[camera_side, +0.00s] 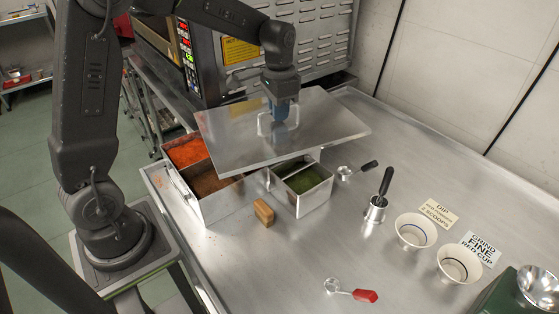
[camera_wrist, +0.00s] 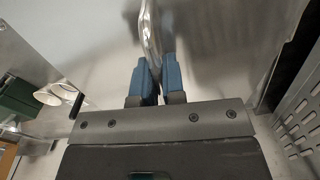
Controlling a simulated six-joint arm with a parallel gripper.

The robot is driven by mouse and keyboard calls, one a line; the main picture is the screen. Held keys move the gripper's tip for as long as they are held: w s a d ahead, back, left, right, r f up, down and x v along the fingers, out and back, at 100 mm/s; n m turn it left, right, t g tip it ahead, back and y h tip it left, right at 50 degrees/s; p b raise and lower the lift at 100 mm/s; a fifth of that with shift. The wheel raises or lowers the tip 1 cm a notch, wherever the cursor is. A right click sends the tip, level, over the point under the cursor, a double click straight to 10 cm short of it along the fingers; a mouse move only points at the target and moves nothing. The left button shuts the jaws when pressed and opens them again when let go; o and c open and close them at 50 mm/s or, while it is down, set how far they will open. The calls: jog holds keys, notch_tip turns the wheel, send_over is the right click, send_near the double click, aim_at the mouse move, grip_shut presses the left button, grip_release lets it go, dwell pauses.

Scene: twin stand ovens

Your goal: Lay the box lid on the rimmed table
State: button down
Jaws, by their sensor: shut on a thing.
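The box lid (camera_side: 300,140), a flat steel plate with a bent bar handle, hangs above the spice box (camera_side: 215,206) and covers part of it from view. My gripper (camera_side: 281,116) is shut on the lid's handle. In the wrist view my gripper's blue fingers (camera_wrist: 153,70) close on the handle (camera_wrist: 150,25), with the lid's shiny top (camera_wrist: 215,35) beyond. The box's orange, brown and green powders show beneath the lid's near edge. The rimmed steel table (camera_side: 330,240) lies under the box; its raised edge shows at left.
A wooden block (camera_side: 264,213), a small scoop (camera_side: 345,172), a metal cup with a black handle (camera_side: 377,205), two white cups (camera_side: 415,231), label cards (camera_side: 439,213) and a red-handled scoop (camera_side: 350,292) stand on the table. An oven (camera_side: 200,60) stands behind. The table's front middle is fairly clear.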

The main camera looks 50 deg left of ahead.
aim_at(279, 128)
jog(key=d, duration=0.1)
jog(key=w+d+f, duration=0.1)
jog(key=shift+w+d+f+m, duration=0.15)
jog(key=shift+w+d+m, duration=0.15)
jog(key=shift+d, duration=0.1)
jog(key=s+f+n, duration=0.3)
jog(key=shift+s+a+f, duration=0.1)
jog(key=shift+s, duration=0.15)
jog(key=s+a+r, duration=0.1)
jog(key=a+r, duration=0.1)
jog(key=a, duration=0.1)
jog(key=s+a+r, duration=0.2)
jog(key=a+r, duration=0.1)
jog(key=s+a+r, duration=0.2)
jog(key=a, duration=0.2)
jog(key=shift+s+r, duration=0.1)
jog(key=shift+r, duration=0.05)
jog(key=shift+f, duration=4.85)
jog(key=shift+f, duration=0.1)
jog(key=c, duration=1.2)
grip_release()
jog(key=shift+d+f, duration=0.1)
